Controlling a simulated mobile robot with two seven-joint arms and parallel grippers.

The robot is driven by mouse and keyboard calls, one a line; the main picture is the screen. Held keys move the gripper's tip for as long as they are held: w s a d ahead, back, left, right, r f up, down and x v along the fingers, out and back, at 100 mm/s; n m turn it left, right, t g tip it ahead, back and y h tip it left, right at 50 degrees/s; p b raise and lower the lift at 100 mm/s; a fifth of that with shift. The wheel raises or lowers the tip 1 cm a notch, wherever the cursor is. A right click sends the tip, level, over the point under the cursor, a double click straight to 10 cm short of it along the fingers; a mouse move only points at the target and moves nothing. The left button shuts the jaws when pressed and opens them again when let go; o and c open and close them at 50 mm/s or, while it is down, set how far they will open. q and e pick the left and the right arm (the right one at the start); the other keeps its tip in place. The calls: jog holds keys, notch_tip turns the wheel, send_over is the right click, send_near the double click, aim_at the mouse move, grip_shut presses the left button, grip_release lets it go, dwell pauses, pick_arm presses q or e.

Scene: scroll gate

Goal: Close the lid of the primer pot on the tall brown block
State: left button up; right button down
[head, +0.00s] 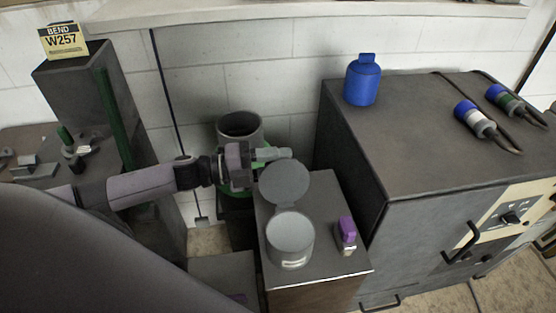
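The primer pot (290,245) is a grey round pot with a pale label, standing upright on the top of the tall brown block (318,284). Its round grey lid (285,183) stands open, tilted up at the far side of the pot's rim. My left gripper (278,154) is just behind and above the lid's far edge, pointing right. It is seen side-on, so the gap between its fingers does not show, nor whether it touches the lid. My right gripper is not in view.
A small purple-topped item (347,234) stands on the block, right of the pot. A grey cabinet (420,140) with a blue bottle (363,80) rises close on the right. A grey-green cylinder (240,126) stands behind my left gripper. A tall dark block (85,95) is at left.

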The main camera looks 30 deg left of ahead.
pick_arm(q)
grip_shut()
